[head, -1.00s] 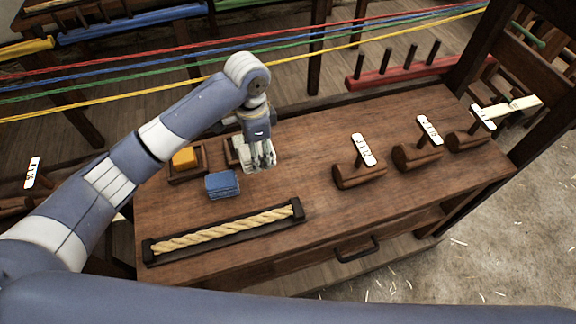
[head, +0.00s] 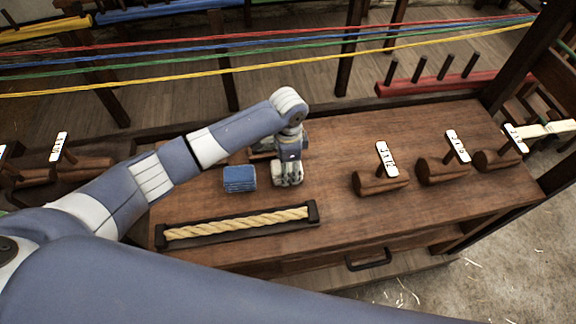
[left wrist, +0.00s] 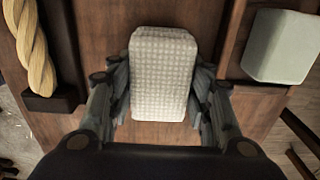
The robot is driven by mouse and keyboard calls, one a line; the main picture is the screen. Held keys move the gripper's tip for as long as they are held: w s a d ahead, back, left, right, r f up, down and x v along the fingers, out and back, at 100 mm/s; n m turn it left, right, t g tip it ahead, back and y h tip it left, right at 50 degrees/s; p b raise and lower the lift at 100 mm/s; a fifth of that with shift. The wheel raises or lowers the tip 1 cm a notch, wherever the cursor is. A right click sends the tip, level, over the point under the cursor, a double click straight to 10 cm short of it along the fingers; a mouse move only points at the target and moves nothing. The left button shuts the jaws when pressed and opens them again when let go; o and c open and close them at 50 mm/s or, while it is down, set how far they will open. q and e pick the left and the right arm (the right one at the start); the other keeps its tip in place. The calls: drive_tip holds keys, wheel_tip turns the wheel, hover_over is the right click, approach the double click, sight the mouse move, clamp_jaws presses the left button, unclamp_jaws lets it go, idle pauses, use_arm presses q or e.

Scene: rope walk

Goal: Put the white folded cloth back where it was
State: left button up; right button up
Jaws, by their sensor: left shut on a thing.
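The white folded cloth (left wrist: 161,50) has a waffle weave and shows in the left wrist view between the two fingers. My left gripper (head: 288,180) is shut on it, with one finger at each side. In the head view they are low over the bench top (head: 330,150), right of a blue folded cloth (head: 240,178) and behind the rope tray. I cannot tell whether the white cloth touches the wood. My right gripper is not in view.
A dark tray with a thick rope (head: 235,224) lies along the front edge. A pale block (left wrist: 280,47) sits to the right in the wrist view. Wooden tools with white tags (head: 388,160) stand to the right. Coloured cords (head: 220,70) run behind. The bench between gripper and tools is clear.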

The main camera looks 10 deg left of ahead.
use_arm(q)
drive_tip(key=shift+f, duration=0.1)
drive_tip(key=o, duration=1)
drive_tip(key=shift+r, duration=0.35)
wheel_tip(320, 180, up, 12)
drive_tip(key=shift+f+b, duration=0.2)
drive_tip(key=shift+b, duration=0.25)
